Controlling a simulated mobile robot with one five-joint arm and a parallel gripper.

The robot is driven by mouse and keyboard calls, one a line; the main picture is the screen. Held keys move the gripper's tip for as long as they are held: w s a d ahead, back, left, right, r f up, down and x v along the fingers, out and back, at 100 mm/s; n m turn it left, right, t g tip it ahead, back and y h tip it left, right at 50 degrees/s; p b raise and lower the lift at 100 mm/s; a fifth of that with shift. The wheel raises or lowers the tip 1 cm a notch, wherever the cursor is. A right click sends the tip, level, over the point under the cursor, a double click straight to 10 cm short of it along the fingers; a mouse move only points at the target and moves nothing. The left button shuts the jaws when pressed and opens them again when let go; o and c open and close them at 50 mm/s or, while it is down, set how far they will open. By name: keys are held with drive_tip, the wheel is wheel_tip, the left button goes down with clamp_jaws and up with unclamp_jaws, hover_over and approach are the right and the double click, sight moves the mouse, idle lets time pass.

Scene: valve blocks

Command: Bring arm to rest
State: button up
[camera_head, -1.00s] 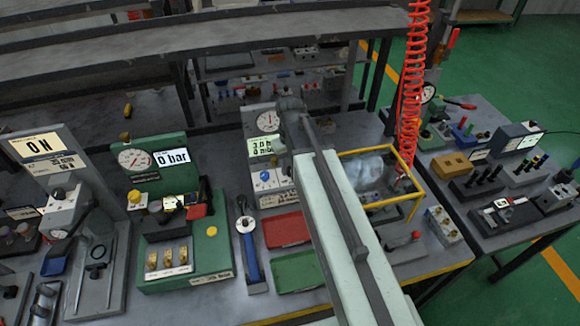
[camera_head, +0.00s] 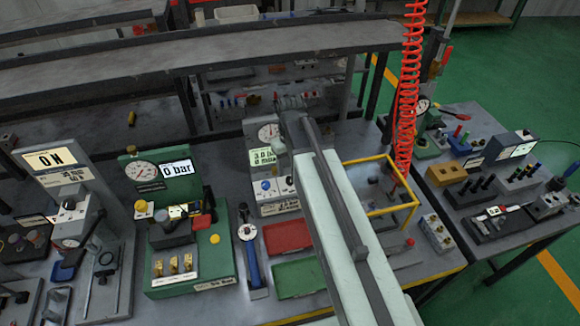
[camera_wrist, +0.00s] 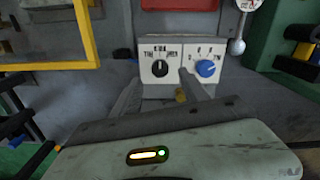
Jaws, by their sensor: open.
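My arm reaches from the lower right up over the bench in the head view, its pale link sloping up to a dark grey wrist end. My gripper (camera_wrist: 165,92) shows in the wrist view as grey fingers beyond my pale housing, with a small gold-coloured part between them. It is open, and I see nothing held. The fingers point towards a white box with a black knob (camera_wrist: 160,68) and a blue knob (camera_wrist: 206,68); I cannot tell the gap. In the head view my fingertips are hard to make out.
A yellow frame (camera_head: 415,191) stands right of my arm, by a red coiled hose (camera_head: 405,90). Left are a red tray (camera_head: 287,236), a green tray (camera_head: 297,279) and a green gauge stand (camera_head: 215,262). A grey shelf (camera_head: 90,83) runs behind. Another bench is at right.

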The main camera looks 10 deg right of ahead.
wheel_tip(320, 180, up, 3)
drive_tip(key=shift+f+p, duration=0.1)
drive_tip(key=shift+p, duration=0.65)
drive_tip(key=shift+f, duration=0.1)
drive_tip(key=s+f+b, duration=0.2)
drive_tip(key=f+b, duration=0.1)
drive_tip(key=shift+s+a, duration=0.15)
drive_tip(key=shift+a, duration=0.05)
drive_tip(key=s+m, duration=0.1)
drive_tip(key=s, duration=0.3)
drive_tip(key=s+m+b, duration=0.1)
drive_tip(key=shift+s+a+f+m, duration=0.15)
drive_tip(key=shift+s+f+m, duration=0.15)
drive_tip(key=shift+s+f, duration=0.1)
idle(2.2)
idle(0.7)
